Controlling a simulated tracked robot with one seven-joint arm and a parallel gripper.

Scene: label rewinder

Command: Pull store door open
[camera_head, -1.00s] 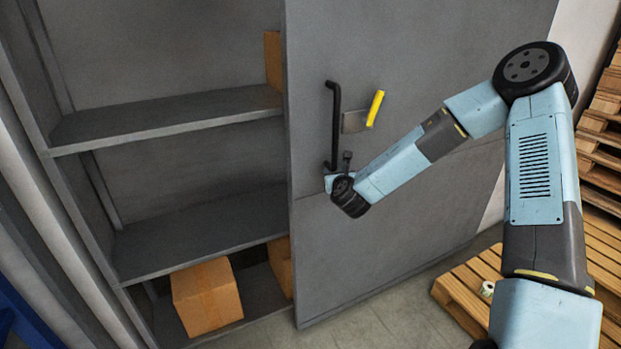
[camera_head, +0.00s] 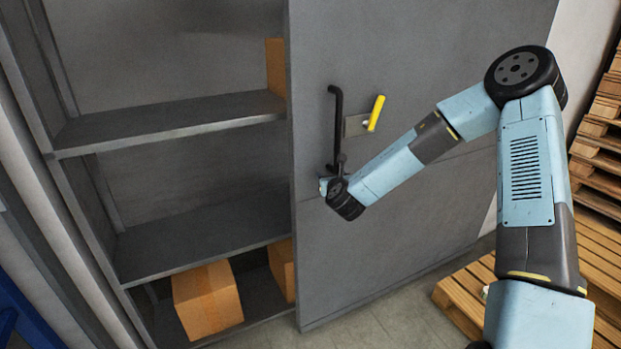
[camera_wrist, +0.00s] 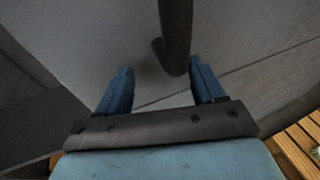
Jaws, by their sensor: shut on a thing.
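The store door is a large grey panel (camera_head: 420,230) covering the right part of a grey cabinet. A black vertical bar handle (camera_head: 336,125) stands on it near its left edge. A yellow lever (camera_head: 376,113) on a small plate sits just right of the handle. My gripper (camera_head: 328,184) is at the handle's lower end, partly hidden by my wrist.
Left of the door, open shelves (camera_head: 170,122) show, with cardboard boxes (camera_head: 207,299) at the bottom and one partly behind the door. Wooden pallets (camera_head: 460,300) lie and stack at the right. Grey floor (camera_head: 385,318) is clear below the door. Something blue stands at lower left.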

